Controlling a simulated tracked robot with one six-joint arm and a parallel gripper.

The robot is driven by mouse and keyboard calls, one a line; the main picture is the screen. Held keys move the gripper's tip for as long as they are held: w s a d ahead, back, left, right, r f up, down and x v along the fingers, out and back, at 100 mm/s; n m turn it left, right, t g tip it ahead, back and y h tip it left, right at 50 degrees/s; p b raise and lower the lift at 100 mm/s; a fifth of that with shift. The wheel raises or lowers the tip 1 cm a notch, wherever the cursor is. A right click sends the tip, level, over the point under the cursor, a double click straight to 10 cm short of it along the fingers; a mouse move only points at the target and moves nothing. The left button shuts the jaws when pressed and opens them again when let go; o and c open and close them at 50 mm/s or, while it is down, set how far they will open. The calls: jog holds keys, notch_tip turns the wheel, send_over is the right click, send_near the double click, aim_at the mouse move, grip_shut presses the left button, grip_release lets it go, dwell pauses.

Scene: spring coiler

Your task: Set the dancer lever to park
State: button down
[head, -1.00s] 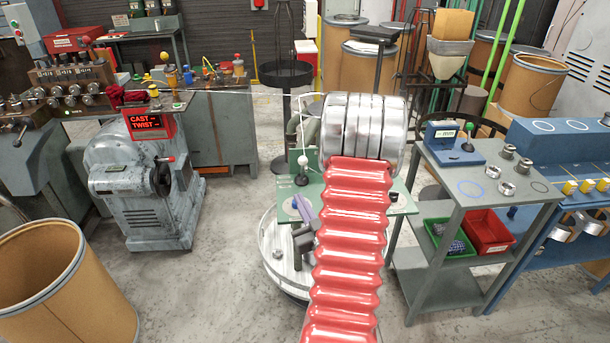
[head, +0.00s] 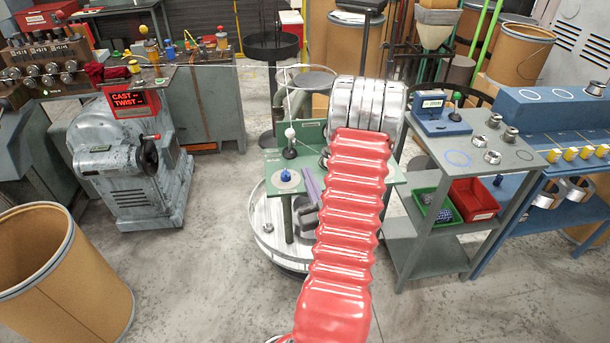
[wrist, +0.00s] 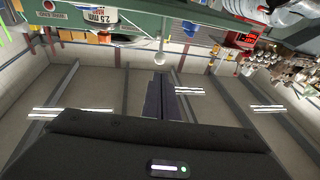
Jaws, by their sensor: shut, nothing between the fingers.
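A short lever with a white ball knob (head: 290,133) and dark base stands on the green plate (head: 262,166) in the head view; it looks like the dancer lever. Its position marking cannot be read. In the wrist view a white ball (wrist: 159,58) shows below the green panel (wrist: 135,22), just beyond my fingertips. My gripper (head: 312,184) is over the plate, right of and nearer than the ball, apart from it in the head view. Its purple-grey fingers (wrist: 163,78) are shut with nothing between them. My red arm sleeve hides the plate's right part.
A blue knob (head: 286,176) sits on the plate left of my gripper. A thin wire runs from the left bench to a curved guide above the plate. A grey cart (head: 430,235) with bins stands right.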

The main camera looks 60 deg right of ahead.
aim_at(291, 137)
jog(key=x, duration=1.2)
jog(key=shift+w, duration=0.15)
